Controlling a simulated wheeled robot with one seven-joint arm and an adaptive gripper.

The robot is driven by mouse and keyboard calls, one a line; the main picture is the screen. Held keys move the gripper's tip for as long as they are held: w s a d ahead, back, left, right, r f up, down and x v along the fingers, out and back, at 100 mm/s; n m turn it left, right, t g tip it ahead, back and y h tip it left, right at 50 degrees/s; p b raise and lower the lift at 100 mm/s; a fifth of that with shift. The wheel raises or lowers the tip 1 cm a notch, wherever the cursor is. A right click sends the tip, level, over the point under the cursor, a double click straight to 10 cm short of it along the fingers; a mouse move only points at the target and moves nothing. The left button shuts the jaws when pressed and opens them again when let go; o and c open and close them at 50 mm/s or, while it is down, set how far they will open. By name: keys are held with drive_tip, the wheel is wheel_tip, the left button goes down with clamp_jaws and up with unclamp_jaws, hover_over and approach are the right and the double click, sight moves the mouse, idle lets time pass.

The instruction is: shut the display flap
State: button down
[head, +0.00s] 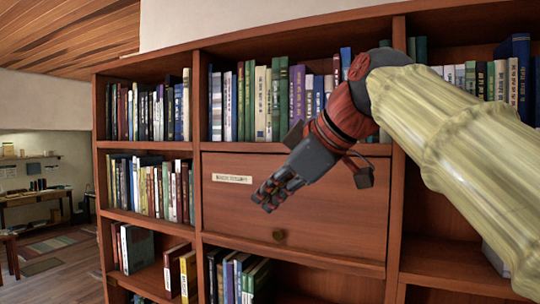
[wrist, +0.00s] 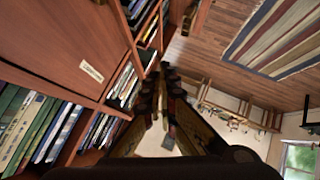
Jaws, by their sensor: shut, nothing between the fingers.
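In the wrist view my gripper (wrist: 163,75) points past the flap (wrist: 60,40), whose label (wrist: 92,71) shows there. My arm hides the flap's upper right.
Books (head: 260,105) fill the shelf above the flap, and more books (head: 235,275) stand below it. Side bays hold further books (head: 150,190). Open floor and a striped rug (head: 52,246) lie at the left, with a desk (head: 35,200) beyond.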

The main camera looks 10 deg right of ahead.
drive_tip(key=w+d+f+n+t+h+b, duration=0.1)
drive_tip(key=w+d+f+n+t+b, duration=0.15)
drive_tip(key=f+b, duration=0.65)
drive_tip(key=w+d+f+n+t+h+b, duration=0.1)
drive_tip(key=w+d+f+t+b, duration=0.15)
drive_tip(key=f+b, duration=0.55)
drive_tip(key=shift+w+d+f+b, duration=0.85)
drive_tip(key=shift+w+d+b, duration=0.45)
drive_tip(key=shift+w, duration=0.6)
drive_tip(key=shift+w+d+f+b, duration=0.95)
drive_tip(key=shift+w+d, duration=0.4)
drive_tip(key=shift+w, duration=0.6)
drive_tip(key=shift+w+d+f+b, duration=0.75)
drive_tip(key=shift+w+d+b, duration=0.6)
drive_tip(key=shift+w, duration=0.55)
